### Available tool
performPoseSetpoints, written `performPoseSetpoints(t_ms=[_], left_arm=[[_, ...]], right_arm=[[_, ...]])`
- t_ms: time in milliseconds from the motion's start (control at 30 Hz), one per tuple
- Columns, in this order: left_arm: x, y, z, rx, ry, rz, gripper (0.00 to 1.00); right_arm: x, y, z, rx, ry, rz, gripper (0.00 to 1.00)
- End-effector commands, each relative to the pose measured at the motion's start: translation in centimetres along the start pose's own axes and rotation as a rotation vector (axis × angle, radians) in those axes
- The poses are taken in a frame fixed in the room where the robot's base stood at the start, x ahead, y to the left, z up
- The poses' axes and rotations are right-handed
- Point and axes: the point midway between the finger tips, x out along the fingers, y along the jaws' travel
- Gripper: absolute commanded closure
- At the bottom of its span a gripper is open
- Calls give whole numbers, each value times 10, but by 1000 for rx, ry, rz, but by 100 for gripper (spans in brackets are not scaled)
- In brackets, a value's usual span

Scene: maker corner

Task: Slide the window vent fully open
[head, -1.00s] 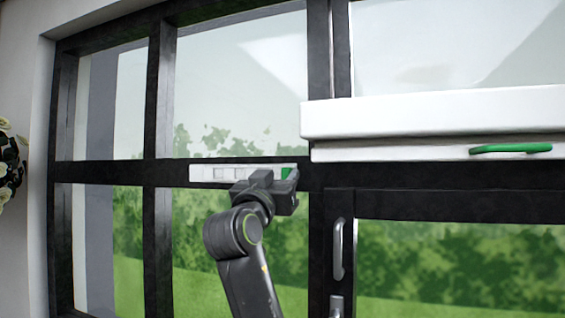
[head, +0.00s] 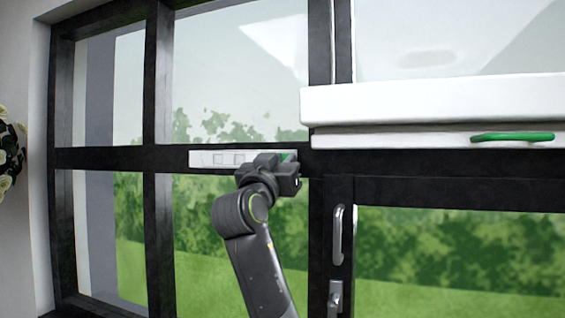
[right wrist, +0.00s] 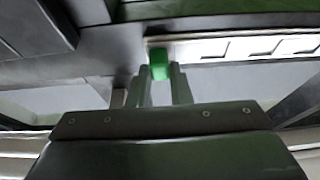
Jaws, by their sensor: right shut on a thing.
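The window vent is a slim white strip (head: 205,159) with square slots, fixed on the dark crossbar left of the central post. Its green slider knob (head: 288,155) is at the right end of the strip, partly hidden by my right gripper (head: 287,166). In the right wrist view the knob (right wrist: 159,62) sits between the two fingertips of my right gripper (right wrist: 161,75), which is shut on it. The slotted strip (right wrist: 192,51) runs to the right of the knob there. Some slots look grey in the head view. My left gripper is not in view.
A white casing (head: 430,102) with a green handle (head: 512,137) juts out at the upper right, close to my right gripper. A silver window handle (head: 338,233) is on the frame below. White flowers (head: 8,150) stand at the far left.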

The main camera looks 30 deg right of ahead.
Motion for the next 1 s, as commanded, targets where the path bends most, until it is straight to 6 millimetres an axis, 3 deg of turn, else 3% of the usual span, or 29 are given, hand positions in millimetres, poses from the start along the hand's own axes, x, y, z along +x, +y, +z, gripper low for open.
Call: performPoseSetpoints(t_ms=[133,400,733,767,800,933,1000], left_arm=[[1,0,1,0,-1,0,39],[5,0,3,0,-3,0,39],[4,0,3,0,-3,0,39],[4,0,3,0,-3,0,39],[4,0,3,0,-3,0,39],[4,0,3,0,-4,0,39],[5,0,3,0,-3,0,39]], right_arm=[[0,-4,0,0,-2,0,100],[0,-31,0,0,-1,-1,100],[0,-35,-1,2,2,-2,100],[0,-35,-1,2,2,-2,81],[0,-35,-2,2,3,-2,76],[0,-34,-1,1,2,-2,60],[0,-34,-1,1,1,-1,60]])
